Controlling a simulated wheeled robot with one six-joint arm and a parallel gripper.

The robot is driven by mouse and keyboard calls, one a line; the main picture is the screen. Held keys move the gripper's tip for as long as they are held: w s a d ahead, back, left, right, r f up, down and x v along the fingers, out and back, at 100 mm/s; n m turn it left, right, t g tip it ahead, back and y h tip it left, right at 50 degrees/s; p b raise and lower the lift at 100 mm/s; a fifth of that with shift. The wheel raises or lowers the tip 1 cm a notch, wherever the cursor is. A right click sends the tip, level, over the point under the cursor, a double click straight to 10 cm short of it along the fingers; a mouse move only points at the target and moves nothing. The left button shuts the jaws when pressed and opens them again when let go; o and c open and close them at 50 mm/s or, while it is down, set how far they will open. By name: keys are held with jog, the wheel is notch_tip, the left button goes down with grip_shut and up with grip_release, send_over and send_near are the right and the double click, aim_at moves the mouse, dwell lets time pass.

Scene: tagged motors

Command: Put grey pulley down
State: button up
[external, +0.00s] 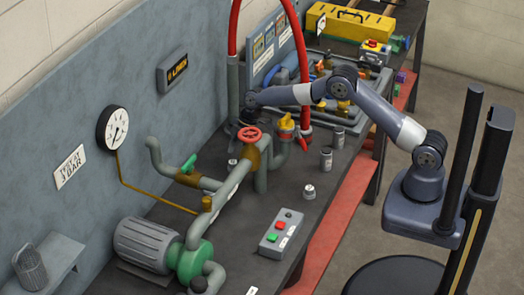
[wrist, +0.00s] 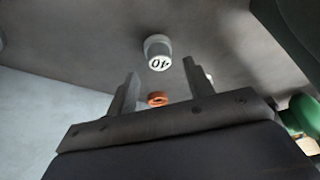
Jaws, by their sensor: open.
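My gripper (wrist: 163,82) is open in the wrist view, its two fingers apart. Beyond the fingertips is a short grey cylinder (wrist: 157,52) with a pale face and dark number; it may be the grey pulley, but I cannot tell for sure. It stands clear of both fingers. A small orange round piece (wrist: 157,99) shows between the fingers, nearer their base. In the external view my gripper (external: 248,118) is at the arm's end, by the wall behind the red handwheel (external: 250,134); its fingers are too small to read, and no pulley can be made out there.
Grey pipes (external: 222,190) and a red hose (external: 301,65) stand close to my gripper. Small metal cylinders (external: 326,158) and a button box (external: 282,233) are on the dark bench. A green and grey motor (external: 150,243) is at the front left.

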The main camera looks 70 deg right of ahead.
jog(key=b+v, duration=0.1)
jog(key=v, duration=0.7)
jog(key=shift+r, duration=0.35)
jog(key=shift+o, duration=0.4)
jog(key=shift+d, duration=0.1)
dwell(0.8)
